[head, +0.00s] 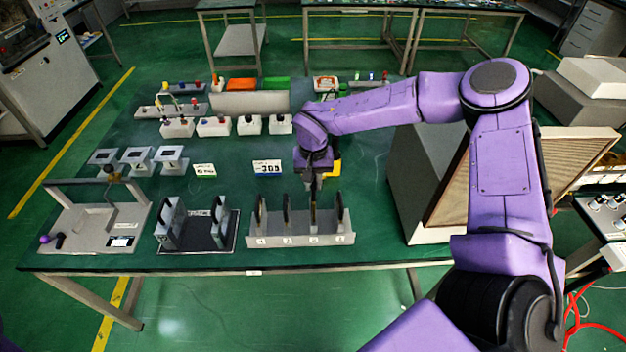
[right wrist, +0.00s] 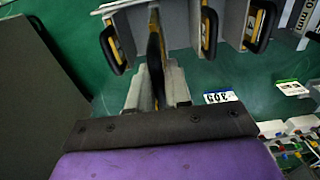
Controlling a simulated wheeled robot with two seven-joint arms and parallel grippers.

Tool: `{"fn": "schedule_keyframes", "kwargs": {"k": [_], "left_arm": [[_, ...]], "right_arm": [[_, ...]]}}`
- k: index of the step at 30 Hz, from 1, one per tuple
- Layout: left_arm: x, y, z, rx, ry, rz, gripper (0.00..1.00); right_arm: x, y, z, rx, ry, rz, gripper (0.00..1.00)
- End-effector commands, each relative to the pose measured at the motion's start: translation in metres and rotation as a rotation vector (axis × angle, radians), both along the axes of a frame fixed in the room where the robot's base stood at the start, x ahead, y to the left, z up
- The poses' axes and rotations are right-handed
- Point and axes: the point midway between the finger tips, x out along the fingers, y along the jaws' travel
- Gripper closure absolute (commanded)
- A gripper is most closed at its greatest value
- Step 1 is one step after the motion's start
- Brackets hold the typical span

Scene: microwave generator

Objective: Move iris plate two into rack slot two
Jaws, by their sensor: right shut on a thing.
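The grey rack (head: 300,240) stands near the table's front edge, with several upright dark plates along it. My right gripper (head: 313,188) points down over the third position from the left and is shut on a dark upright iris plate (head: 313,217). In the right wrist view, this plate (right wrist: 155,55) stands edge-on between the fingers of my gripper (right wrist: 157,88). Neighbouring plates with yellow and black handles (right wrist: 209,32) stand on both sides of it. I cannot read the plate's number or tell whether its lower edge is seated. My left gripper is not in view.
A two-walled grey holder (head: 196,245) stands left of the rack, and a grey fixture with a bar (head: 98,228) farther left. A large grey box (head: 420,185) stands close on the right. A "305" display (head: 267,168) lies behind the rack.

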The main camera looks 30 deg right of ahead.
Motion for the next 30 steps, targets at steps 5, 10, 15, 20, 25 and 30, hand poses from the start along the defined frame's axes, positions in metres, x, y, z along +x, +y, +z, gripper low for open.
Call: {"fn": "schedule_keyframes", "kwargs": {"k": [5,10,15,20,25,30], "left_arm": [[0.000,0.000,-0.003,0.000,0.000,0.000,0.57],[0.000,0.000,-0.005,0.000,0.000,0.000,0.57],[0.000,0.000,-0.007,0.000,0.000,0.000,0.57],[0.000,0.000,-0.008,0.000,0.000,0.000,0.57],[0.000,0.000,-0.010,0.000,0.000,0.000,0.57],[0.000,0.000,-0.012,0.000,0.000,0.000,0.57]], "right_arm": [[0.001,0.000,-0.005,0.000,-0.001,0.000,1.00],[0.001,0.000,-0.008,0.000,-0.001,0.000,1.00],[0.001,0.000,-0.013,0.000,-0.002,0.000,1.00],[0.001,0.000,-0.017,0.000,-0.002,0.000,1.00],[0.001,0.000,-0.021,0.000,-0.001,0.001,1.00],[0.001,0.000,-0.025,0.000,-0.001,0.000,1.00]]}}
